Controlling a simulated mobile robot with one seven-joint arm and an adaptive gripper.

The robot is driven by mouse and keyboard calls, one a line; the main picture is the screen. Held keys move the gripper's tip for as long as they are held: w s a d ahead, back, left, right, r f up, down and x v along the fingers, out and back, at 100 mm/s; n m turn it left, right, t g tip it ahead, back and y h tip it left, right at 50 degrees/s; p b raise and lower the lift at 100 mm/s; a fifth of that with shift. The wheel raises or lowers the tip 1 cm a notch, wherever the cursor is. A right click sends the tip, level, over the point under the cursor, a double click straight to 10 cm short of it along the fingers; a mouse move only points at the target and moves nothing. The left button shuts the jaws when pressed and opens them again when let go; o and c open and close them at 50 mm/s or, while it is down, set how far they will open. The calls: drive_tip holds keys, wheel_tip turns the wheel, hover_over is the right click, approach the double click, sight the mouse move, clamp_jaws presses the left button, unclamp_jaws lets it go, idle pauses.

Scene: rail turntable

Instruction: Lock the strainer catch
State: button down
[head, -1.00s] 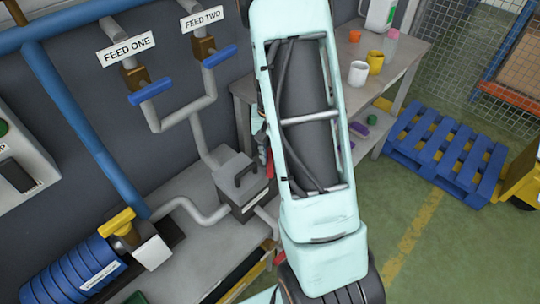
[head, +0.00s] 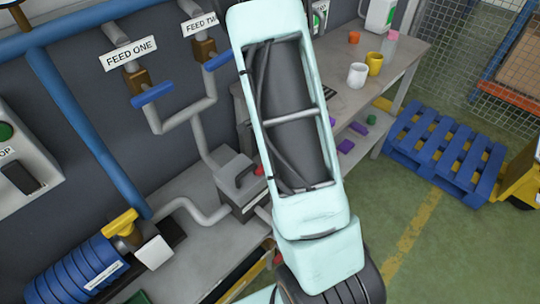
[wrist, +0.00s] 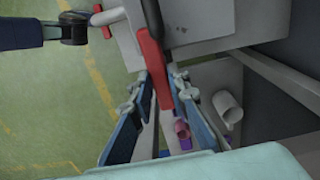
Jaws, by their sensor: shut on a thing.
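The strainer is a grey box (head: 238,184) with a dark handle on its lid, on the low bench in the head view. Its grey body (wrist: 200,22) fills the top of the wrist view. The red catch lever (wrist: 150,58) runs down from it between my fingers. My gripper (wrist: 163,78) is shut on the red lever, one blue-grey finger on each side. In the head view my arm hides the gripper and most of the lever; a small red bit (head: 259,171) shows beside the arm.
Feed one's blue-handled valve (head: 152,94) and feed two's valve (head: 217,60) are above the strainer. A workbench (head: 410,55) with cups stands right of my arm. A blue pallet (head: 445,150) lies on the floor. Open floor is at the lower right.

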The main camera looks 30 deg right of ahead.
idle(0.4)
drive_tip(key=c, duration=1.8)
unclamp_jaws()
drive_tip(key=shift+c, duration=0.2)
wheel_tip(320, 180, up, 12)
drive_tip(key=shift+r, duration=0.1)
